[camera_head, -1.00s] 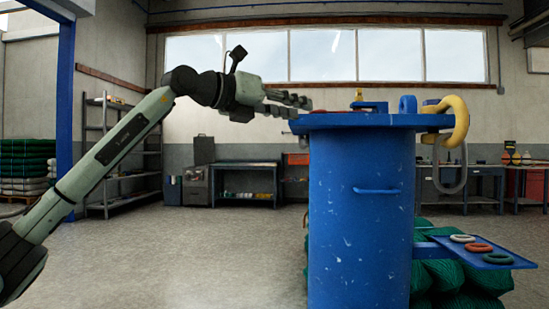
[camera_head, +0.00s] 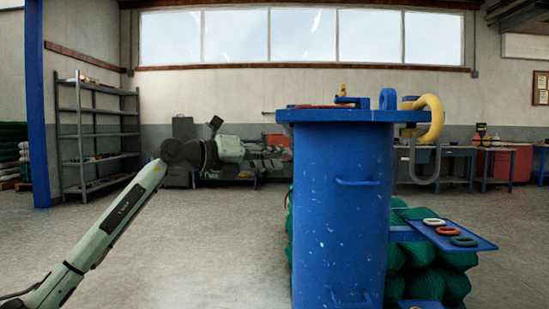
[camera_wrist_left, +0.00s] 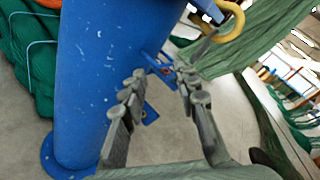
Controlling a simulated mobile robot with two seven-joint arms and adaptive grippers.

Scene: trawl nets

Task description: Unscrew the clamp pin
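A big blue drum-like stand (camera_head: 343,215) fills the middle of the head view. On its top (camera_head: 300,117) a small yellow piece (camera_head: 342,90) rises from a low blue fitting (camera_head: 352,101), perhaps the clamp and its pin; I cannot tell for sure. My left gripper (camera_head: 284,152) is at the drum's left side, below the top's rim, pointing right. In the left wrist view its fingers (camera_wrist_left: 163,92) are spread with nothing between them; blue brackets show beyond. I cannot tell whether it touches the drum. My right gripper is out of view.
A thick yellow shackle (camera_head: 433,118) and a grey hook (camera_head: 426,170) hang at the top's right edge. A blue side tray (camera_head: 479,243) holds white, red and green rings. Green net bundles (camera_head: 450,285) lie behind the drum. Shelves (camera_head: 97,140) stand far left; the left floor is clear.

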